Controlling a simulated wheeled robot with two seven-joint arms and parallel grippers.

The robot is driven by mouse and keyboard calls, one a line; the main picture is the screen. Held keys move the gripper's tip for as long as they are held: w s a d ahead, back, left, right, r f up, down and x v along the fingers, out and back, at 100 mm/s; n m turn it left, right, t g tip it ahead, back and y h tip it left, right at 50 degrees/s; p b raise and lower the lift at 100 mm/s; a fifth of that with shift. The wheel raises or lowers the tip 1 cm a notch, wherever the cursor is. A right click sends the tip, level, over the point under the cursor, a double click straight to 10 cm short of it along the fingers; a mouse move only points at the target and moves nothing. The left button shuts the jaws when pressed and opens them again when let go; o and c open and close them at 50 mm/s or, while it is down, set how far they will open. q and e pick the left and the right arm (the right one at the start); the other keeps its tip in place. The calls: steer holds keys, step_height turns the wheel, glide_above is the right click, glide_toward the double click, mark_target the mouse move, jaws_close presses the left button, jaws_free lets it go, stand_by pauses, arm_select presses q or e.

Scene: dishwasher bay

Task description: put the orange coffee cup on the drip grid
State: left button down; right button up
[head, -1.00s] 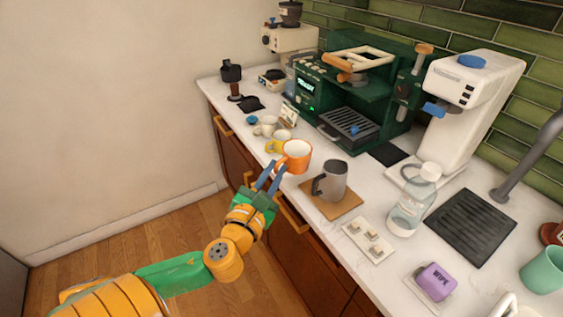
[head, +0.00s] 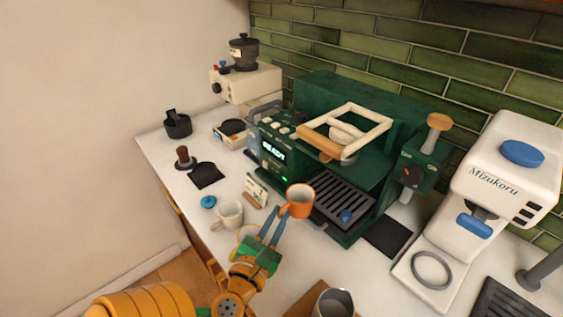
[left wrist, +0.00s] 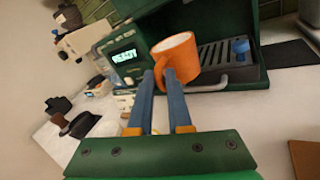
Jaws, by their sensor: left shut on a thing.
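My left gripper (head: 281,214) is shut on the orange coffee cup (head: 299,203) at its handle side and holds it roughly upright, raised in front of the green coffee machine. In the left wrist view the cup (left wrist: 178,60) stands beyond the blue fingertips (left wrist: 160,76) and covers part of the machine's front. The dark slatted drip grid (head: 343,193) lies just right of and behind the cup; it also shows in the left wrist view (left wrist: 212,54). A small blue thing (head: 346,217) sits on the grid's right part. My right gripper is not in view.
A portafilter-like wooden handle (head: 320,146) juts out above the grid. A white mug (head: 229,214) and a small card stand (head: 257,190) are left of the cup. A grey mug (head: 334,302) stands at the front. A white Mizukoru machine (head: 490,180) is at the right.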

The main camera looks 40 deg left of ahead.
mark_target(296, 210)
arm_select(q)
steer(key=shift+w+d+f+b, duration=0.1)
steer(key=shift+w+d+b, duration=0.35)
steer(key=shift+w+d, duration=0.65)
steer(key=w, duration=0.3)
steer(key=w+f+b, duration=0.1)
steer(key=w, duration=0.2)
steer(key=w+f+b, duration=0.1)
steer(key=w, duration=0.2)
steer(key=shift+w, duration=0.25)
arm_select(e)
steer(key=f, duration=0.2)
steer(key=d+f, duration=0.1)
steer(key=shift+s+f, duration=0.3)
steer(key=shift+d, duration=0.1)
arm_select(q)
steer(key=shift+s, duration=0.1)
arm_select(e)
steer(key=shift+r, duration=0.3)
arm_select(q)
steer(key=shift+f+b, duration=0.45)
steer(key=shift+f, duration=0.1)
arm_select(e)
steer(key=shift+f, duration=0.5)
